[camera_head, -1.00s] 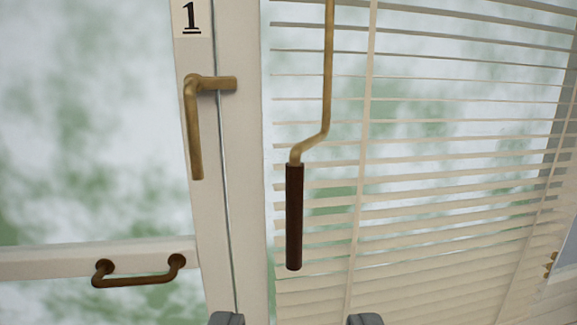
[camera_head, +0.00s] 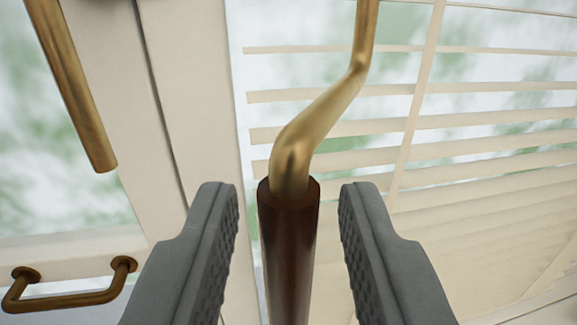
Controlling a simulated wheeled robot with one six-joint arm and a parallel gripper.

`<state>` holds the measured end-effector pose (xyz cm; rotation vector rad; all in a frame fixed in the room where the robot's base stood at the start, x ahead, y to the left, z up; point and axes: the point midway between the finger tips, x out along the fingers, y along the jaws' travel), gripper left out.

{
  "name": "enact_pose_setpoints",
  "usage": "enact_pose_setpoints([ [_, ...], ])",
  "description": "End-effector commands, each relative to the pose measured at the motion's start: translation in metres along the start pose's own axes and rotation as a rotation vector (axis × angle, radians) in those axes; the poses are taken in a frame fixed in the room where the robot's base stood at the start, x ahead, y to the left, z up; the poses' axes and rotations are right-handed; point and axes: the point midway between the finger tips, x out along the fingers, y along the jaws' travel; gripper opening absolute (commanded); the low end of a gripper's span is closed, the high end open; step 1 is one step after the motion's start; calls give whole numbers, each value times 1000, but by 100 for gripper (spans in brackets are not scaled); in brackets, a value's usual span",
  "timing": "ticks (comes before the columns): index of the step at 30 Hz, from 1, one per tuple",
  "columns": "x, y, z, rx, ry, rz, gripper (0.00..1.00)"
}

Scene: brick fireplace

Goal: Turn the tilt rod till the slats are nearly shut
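The tilt rod is a brass crank (camera_head: 310,135) with a dark brown handle (camera_head: 287,250) at its lower end. It hangs in front of the blind's cream slats (camera_head: 490,150). The slats in the upper part show gaps with the window behind them; lower down they look closer together. My gripper (camera_head: 288,205) is open, with one grey finger on each side of the brown handle. A gap shows between the handle and each finger. The handle's lower end is out of the frame.
A brass window lever (camera_head: 75,85) hangs on the white frame (camera_head: 180,80) at the left. A brown pull handle (camera_head: 70,290) is on the lower rail at the lower left. A thin vertical blind tape (camera_head: 412,110) runs just right of the crank.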

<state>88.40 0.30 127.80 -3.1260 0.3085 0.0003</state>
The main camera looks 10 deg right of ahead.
Motion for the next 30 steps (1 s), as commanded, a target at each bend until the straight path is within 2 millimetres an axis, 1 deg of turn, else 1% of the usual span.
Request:
enact_pose_setpoints([
  [4, 6, 0, 1, 0, -1, 0, 32],
  [12, 7, 0, 0, 0, 0, 0, 32],
  [13, 7, 0, 0, 0, 0, 0, 28],
  [17, 7, 0, 0, 0, 0, 0, 2],
  [18, 7, 0, 0, 0, 0, 0, 0],
  [30, 6, 3, 0, -1, -1, -29, 0],
])
